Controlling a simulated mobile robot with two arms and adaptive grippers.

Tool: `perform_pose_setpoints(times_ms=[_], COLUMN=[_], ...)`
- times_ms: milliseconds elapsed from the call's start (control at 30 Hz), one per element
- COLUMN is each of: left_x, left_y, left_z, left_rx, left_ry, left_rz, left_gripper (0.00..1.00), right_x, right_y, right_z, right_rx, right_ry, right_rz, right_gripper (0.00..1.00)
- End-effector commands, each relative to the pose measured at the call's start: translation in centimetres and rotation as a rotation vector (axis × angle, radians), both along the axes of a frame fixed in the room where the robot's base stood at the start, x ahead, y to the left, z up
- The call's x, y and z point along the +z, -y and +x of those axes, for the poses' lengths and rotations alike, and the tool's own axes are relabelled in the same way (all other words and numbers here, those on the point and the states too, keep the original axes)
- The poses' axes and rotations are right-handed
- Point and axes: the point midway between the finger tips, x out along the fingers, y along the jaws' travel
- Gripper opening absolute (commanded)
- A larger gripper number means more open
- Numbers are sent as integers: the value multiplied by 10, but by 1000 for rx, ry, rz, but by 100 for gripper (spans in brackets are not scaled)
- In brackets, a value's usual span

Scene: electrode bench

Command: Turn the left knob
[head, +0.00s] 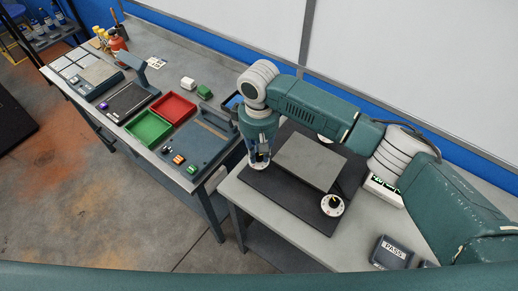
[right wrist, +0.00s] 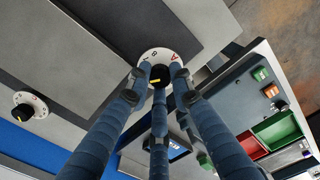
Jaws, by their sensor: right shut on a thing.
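The left knob is black with a yellow mark (right wrist: 156,79) on a round white dial (right wrist: 158,56) with red and black letters. It sits at the left corner of a dark panel (head: 289,200) with a grey plate (head: 309,161) on it. My right gripper (head: 259,157) points down over this knob, and its fingers are shut on it in the right wrist view (right wrist: 159,78). The gripper hides most of the knob in the head view. A second black knob on a white dial (head: 333,204) stands free at the front right; it also shows in the right wrist view (right wrist: 27,107). My left gripper is out of view.
A PASS sign (head: 391,251) stands at the right front of the table. A neighbouring bench on the left holds a green bin (head: 149,129), a red bin (head: 174,107) and a blue-grey fixture (head: 190,150). My right arm spans above the panel's back side.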

Motion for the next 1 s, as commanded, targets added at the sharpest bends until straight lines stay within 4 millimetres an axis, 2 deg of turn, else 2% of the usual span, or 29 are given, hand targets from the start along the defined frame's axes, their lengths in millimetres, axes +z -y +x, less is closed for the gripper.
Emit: perform_pose_setpoints(times_ms=[600,633,700,1000], left_x=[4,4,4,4], left_y=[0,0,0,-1], left_z=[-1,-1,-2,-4], left_rx=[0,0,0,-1], left_ry=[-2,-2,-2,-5], left_rz=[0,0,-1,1], left_gripper=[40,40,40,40], right_x=[2,2,2,1], right_y=[0,0,0,0], right_z=[1,1,1,1], right_rx=[51,51,51,51], right_ry=[4,4,4,2], right_rz=[2,2,2,1], right_gripper=[0,25,39,40])
